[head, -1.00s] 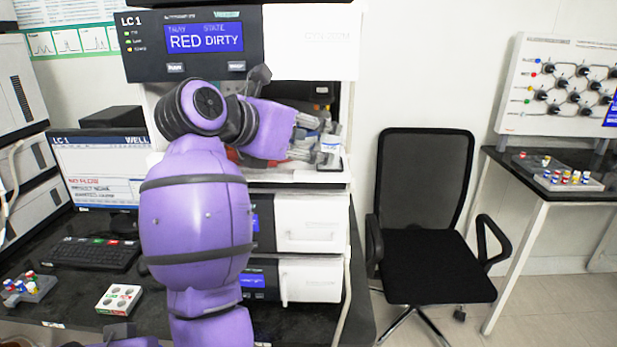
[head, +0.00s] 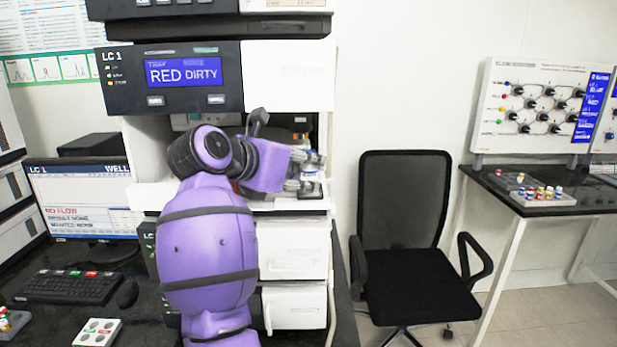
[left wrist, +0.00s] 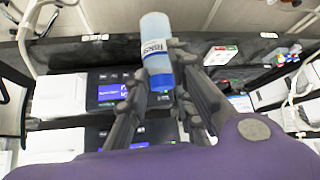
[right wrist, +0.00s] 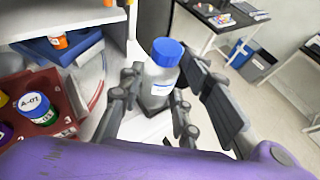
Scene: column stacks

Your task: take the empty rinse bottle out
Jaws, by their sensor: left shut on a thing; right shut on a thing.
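My right gripper (right wrist: 160,100) is shut around a clear bottle with a blue cap (right wrist: 165,62) and a white label. No coloured liquid shows in it. In the head view my right gripper (head: 306,168) and this bottle are at the right side of the open bay, above a white ledge; I cannot tell whether the bottle's base touches anything. My left gripper (left wrist: 157,88) is shut on a second bottle (left wrist: 156,50), filled pale blue and labelled RINSE. The left gripper is outside the head view.
A red tray (right wrist: 75,130) with capped vials and a blue tray (right wrist: 60,45) with an orange-capped vial sit beside the right gripper. Instrument panels reading RED DIRTY (head: 182,72) hang over the bay. A black chair (head: 405,220) stands to the right.

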